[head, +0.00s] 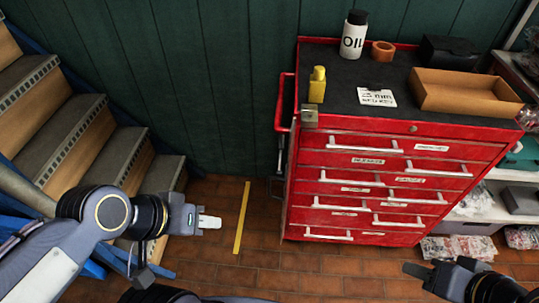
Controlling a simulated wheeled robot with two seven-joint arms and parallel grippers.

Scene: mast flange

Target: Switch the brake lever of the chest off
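The red tool chest (352,228) stands against the green wall, with several drawers facing me. A red push handle (283,100) sticks out from its left side. A grey metal piece (278,186) shows low on that left side, too small and dark to tell whether it is the brake lever. No brake lever shows clearly; the chest's wheels are hidden too. My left gripper (209,222) is left of the chest, apart from it, with pale fingertips pointing right. My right gripper (416,270) is in front of the chest at lower right, touching nothing. The finger gaps do not show.
An oil bottle (353,36), a yellow bottle (317,85), a brown open box (466,93) and a card (377,97) are on the chest top. Stairs (120,160) stand at left, shelves (506,205) at right. Brick floor with a yellow line (242,217) is clear between stairs and chest.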

